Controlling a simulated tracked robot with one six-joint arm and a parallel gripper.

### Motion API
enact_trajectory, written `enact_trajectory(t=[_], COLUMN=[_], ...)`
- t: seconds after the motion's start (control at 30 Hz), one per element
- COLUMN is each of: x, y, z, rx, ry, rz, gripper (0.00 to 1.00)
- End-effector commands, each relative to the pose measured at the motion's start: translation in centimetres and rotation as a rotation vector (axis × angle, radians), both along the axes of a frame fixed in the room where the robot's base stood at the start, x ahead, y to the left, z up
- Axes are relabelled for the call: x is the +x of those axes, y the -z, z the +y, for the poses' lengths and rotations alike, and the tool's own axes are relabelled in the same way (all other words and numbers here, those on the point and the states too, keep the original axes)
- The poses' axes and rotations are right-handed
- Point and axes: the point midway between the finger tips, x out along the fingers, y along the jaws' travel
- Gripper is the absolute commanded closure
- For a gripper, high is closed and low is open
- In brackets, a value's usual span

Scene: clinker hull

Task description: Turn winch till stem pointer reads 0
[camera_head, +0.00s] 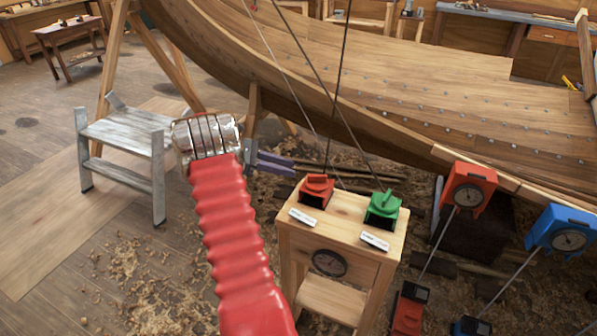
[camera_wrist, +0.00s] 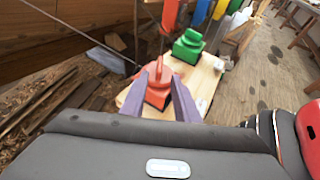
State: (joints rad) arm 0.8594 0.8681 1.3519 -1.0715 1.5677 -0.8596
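A red winch (camera_head: 317,190) with a small handle on top sits at the left of a wooden stand's top (camera_head: 345,208). A green winch (camera_head: 383,207) sits to its right. Each has a white label in front, too small to read. A round dial (camera_head: 329,262) is on the stand's front; its reading is not legible. My gripper (camera_head: 278,164) has purple fingers and is just left of the red winch, seemingly apart from it. In the wrist view, the open fingers (camera_wrist: 167,78) point at the red winch (camera_wrist: 160,95), which shows between and beyond them. Which dial is the stem pointer, I cannot tell.
Red (camera_head: 468,188) and blue (camera_head: 562,230) dial boxes stand to the right on slanted rods. The planked hull (camera_head: 440,110) fills the back, with cables running down toward the winches. A grey step stool (camera_head: 125,130) stands left. Shavings litter the floor.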

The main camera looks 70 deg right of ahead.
Motion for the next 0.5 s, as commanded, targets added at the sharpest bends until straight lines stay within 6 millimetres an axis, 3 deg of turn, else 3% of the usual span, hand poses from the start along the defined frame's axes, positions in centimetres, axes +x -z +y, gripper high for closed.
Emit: enact_trajectory(t=[0.2,0.5], x=[1.9,2.0], y=[-0.8,-0.9], z=[0.8,0.9], rx=[-0.001,0.001], ry=[0.000,0.002], rz=[0.000,0.000], gripper=[0.72,0.72])
